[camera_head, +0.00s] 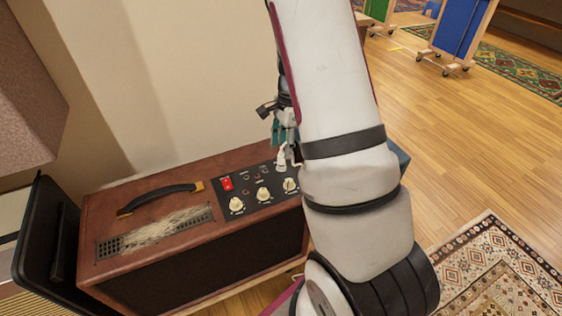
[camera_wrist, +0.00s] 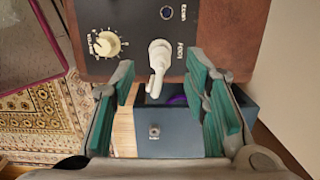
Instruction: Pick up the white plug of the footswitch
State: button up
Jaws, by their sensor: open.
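The white plug (camera_wrist: 158,62) stands in a socket labelled FOOT on the amp's black control panel (camera_wrist: 130,20). In the head view the plug (camera_head: 282,158) shows at the panel's right part, just below my gripper. My gripper (camera_wrist: 162,74) is open and empty, with its green-padded fingers on the left and right sides of the plug in the wrist view. A gap shows between the plug and each finger. In the head view my gripper (camera_head: 285,130) is partly hidden behind my arm.
The brown amp (camera_head: 150,215) has a black handle (camera_head: 160,197), a red switch (camera_head: 227,183) and cream knobs (camera_head: 263,194). A blue-grey box (camera_wrist: 180,132) with a socket lies beyond the panel's edge. A patterned rug (camera_head: 490,265) lies at right; the wood floor (camera_head: 440,120) is mostly clear.

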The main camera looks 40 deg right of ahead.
aim_at(282, 152)
jog(key=f+b, duration=0.1)
jog(key=f, duration=0.2)
jog(key=f+b, duration=0.1)
jog(key=f, duration=0.1)
jog(key=shift+w+a+b, duration=0.1)
jog(key=shift+a+b, duration=0.2)
grip_shut()
